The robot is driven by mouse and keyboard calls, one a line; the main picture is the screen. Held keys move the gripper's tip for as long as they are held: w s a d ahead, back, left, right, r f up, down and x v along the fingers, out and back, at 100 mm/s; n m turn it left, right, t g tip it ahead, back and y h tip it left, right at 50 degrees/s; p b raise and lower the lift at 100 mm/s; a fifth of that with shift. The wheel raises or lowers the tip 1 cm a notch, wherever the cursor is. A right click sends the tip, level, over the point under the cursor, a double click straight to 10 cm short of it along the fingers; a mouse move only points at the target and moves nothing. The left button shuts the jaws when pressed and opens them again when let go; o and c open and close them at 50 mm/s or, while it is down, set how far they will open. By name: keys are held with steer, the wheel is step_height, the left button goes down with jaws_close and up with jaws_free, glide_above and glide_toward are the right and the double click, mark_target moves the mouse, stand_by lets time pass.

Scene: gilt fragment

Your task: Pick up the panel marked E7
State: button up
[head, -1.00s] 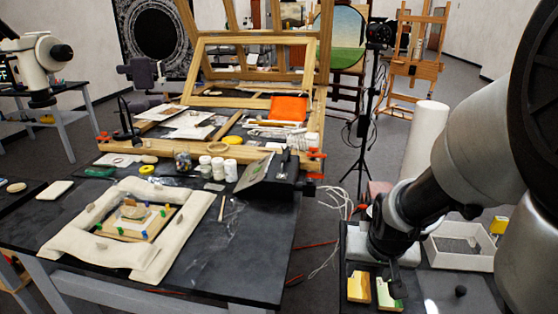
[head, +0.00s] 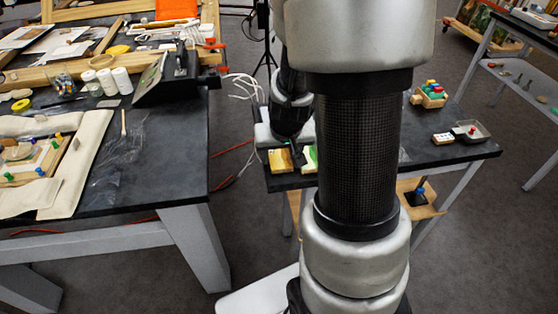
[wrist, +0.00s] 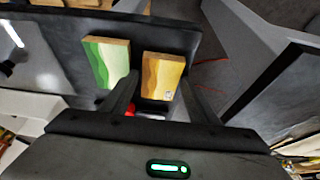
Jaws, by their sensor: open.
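A yellow-ochre panel (wrist: 163,72) with wavy bands and a light wooden edge lies on the dark side table. A small pale label shows near its lower right corner, too small to read. A green and white panel (wrist: 107,62) lies to its left. In the head view the yellow panel (head: 281,161) and green panel (head: 310,158) lie beside my arm, the green one partly hidden. I cannot read E7 on either. My gripper (wrist: 160,82) is open, its fingers reaching toward the yellow panel, one at each side in the wrist view. No contact is visible.
The dark side table (head: 455,152) also bears a wooden block with coloured pegs (head: 430,95) and a small grey tray (head: 470,131). The large workbench (head: 165,185) stands left, across a floor gap with white cables (head: 243,88).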

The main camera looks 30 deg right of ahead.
steer(key=shift+c, duration=0.5)
steer(key=c, duration=0.7)
steer(key=shift+r, duration=0.15)
